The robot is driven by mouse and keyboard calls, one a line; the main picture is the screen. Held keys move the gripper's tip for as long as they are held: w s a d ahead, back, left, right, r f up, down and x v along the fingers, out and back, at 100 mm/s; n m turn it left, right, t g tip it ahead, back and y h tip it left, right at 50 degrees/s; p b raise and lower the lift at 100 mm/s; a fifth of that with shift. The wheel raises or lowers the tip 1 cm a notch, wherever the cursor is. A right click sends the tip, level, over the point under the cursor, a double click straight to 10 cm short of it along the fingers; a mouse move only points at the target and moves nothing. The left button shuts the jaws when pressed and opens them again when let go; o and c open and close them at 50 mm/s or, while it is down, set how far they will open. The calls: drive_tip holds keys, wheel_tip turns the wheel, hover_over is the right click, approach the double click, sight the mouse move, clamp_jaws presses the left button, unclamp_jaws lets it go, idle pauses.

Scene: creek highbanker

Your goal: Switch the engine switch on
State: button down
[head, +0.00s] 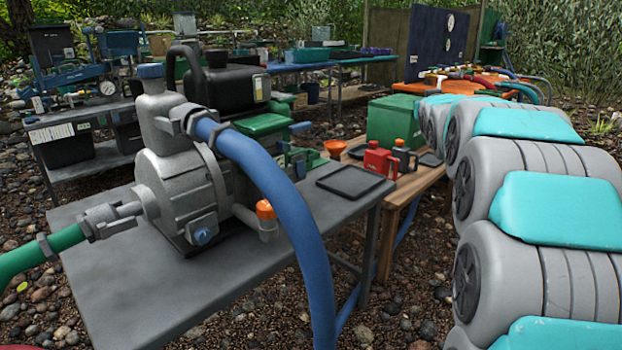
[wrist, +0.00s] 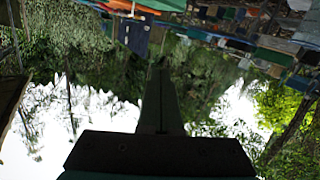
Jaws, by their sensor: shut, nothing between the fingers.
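A motor pump stands on a grey metal table (head: 150,290) in the head view. Its grey pump body (head: 180,190) faces me, and its engine sits behind with a black tank (head: 225,85) and green parts (head: 262,125). I cannot make out the engine switch; the pump body and the blue hose (head: 265,180) cover part of the engine. My gripper (wrist: 160,72) shows in the wrist view as a dark shape, shut and empty, with nothing touching it. The wrist view is upside down and looks over trees, sky and distant tables, away from the pump.
A green hose (head: 45,250) joins the pump at left. A black tray (head: 350,181) lies right of the engine. A red can (head: 380,162) and a green box (head: 395,120) are on a wooden bench. My grey and teal arm fills the right side. Stony ground lies between.

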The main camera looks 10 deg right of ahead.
sight(303, 175)
drive_tip(key=a+n+t+y, duration=0.4)
drive_tip(key=a+n+y, duration=0.4)
drive_tip(key=n, duration=0.8)
drive_tip(key=s+a+f+n+g+y, duration=0.3)
drive_tip(key=a+f+n, duration=0.3)
drive_tip(key=f, duration=0.2)
drive_tip(key=s+a+f+n+g+y+b, duration=0.1)
drive_tip(key=s+a+f+n+g+y, duration=0.2)
drive_tip(key=a+f+n, duration=0.3)
wheel_tip(303, 175, down, 4)
drive_tip(key=shift+s+r+y, duration=0.25)
drive_tip(key=shift+s+y, duration=0.3)
drive_tip(key=shift+y, duration=0.35)
drive_tip(key=x, duration=1.4)
drive_tip(key=shift+f, duration=0.2)
